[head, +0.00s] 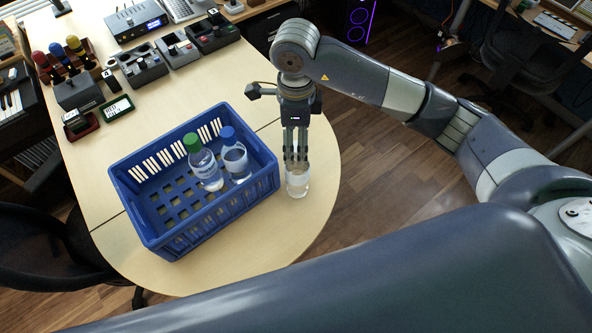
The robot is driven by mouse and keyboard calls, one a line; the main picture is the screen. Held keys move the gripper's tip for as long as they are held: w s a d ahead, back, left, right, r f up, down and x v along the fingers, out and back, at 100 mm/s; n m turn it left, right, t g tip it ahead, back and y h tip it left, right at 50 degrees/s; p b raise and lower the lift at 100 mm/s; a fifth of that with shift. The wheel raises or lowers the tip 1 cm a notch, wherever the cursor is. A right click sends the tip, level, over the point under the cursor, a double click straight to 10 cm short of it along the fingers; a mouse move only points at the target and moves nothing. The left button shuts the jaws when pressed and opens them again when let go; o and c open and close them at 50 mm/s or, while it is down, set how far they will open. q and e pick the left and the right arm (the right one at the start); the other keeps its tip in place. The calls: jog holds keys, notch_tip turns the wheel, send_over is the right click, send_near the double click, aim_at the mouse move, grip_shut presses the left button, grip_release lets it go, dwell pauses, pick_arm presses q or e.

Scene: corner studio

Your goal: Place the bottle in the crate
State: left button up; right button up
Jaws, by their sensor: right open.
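The blue crate (243,194) stands on the light wooden table. Two clear bottles stand in it: one with a green cap (206,168), one with a blue cap (236,160). My right gripper (296,158) is outside the crate, to its right, pointing down with its fingers open. My left gripper is out of view.
The table (265,255) is bare in front of the crate and curves to an edge just right of the glass. Several control boxes (143,68) and a small-screen device (117,108) stand at the back left. An office chair (520,50) is at the far right.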

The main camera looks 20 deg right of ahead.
aim_at(297, 171)
jog(key=shift+f, duration=0.85)
jog(key=f+p, duration=0.1)
jog(key=f, duration=0.2)
jog(key=f+p, duration=0.1)
jog(key=f, duration=0.1)
jog(key=shift+s+f+p, duration=0.15)
jog(key=shift+s+p, duration=0.15)
jog(key=shift+p, duration=0.05)
jog(key=shift+c, duration=0.6)
grip_shut()
